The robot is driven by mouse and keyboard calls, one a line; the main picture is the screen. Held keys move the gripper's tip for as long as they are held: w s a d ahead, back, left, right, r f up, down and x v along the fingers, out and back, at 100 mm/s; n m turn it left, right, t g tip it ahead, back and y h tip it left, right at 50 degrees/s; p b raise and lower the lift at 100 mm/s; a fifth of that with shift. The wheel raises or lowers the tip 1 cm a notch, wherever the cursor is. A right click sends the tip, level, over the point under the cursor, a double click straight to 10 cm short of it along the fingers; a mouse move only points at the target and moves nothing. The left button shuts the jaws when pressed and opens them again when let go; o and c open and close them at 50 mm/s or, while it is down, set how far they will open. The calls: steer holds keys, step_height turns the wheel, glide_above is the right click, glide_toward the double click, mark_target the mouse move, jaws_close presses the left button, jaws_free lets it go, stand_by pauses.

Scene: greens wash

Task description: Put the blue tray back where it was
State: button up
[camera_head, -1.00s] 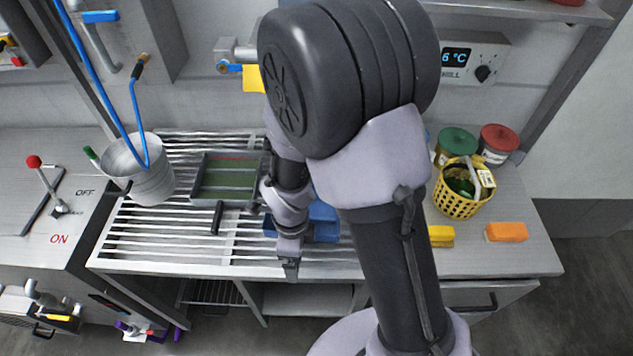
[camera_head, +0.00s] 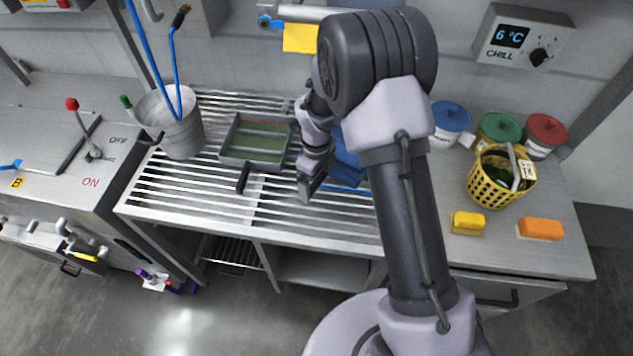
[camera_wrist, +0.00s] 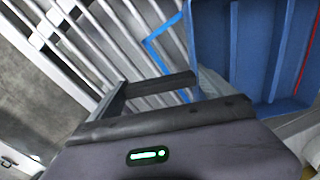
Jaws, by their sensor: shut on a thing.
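The blue tray (camera_head: 345,165) is partly hidden behind my arm in the head view, over the right part of the slatted rack (camera_head: 210,205). In the wrist view the tray (camera_wrist: 265,50) fills the upper right, looking close and tilted. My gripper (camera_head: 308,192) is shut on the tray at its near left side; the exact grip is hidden. A blue outline (camera_wrist: 158,50) lies on the slats beside and partly under the tray in the wrist view. A strip of it (camera_head: 348,190) shows in the head view. I cannot tell whether the tray touches the rack.
A grey tray with a green inside (camera_head: 258,140) and a dark handle sits just left of my gripper. A metal bucket (camera_head: 178,125) stands farther left. A yellow basket (camera_head: 500,180), lidded tubs (camera_head: 497,128), a yellow sponge (camera_head: 467,222) and an orange block (camera_head: 540,229) are at right.

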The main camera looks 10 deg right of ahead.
steer(key=shift+f, duration=0.4)
steer(key=o, duration=1.7)
steer(key=s+d+r+n+t+p, duration=0.1)
steer(key=s+r+n+p, duration=0.2)
steer(key=r, duration=1.1)
steer(key=s+d+r+n+t+p, duration=0.1)
steer(key=s+r+n, duration=0.35)
steer(key=r, duration=0.85)
steer(key=s+r+n+t+y, duration=0.1)
steer(key=s+r+n, duration=0.3)
steer(key=s+n, duration=0.3)
steer(key=s+r+n+t+y, duration=0.1)
steer(key=s+r+n+t, duration=0.1)
steer(key=s+r+n, duration=0.2)
steer(key=s+n, duration=0.3)
steer(key=s, duration=0.2)
steer(key=shift+s+t, duration=0.3)
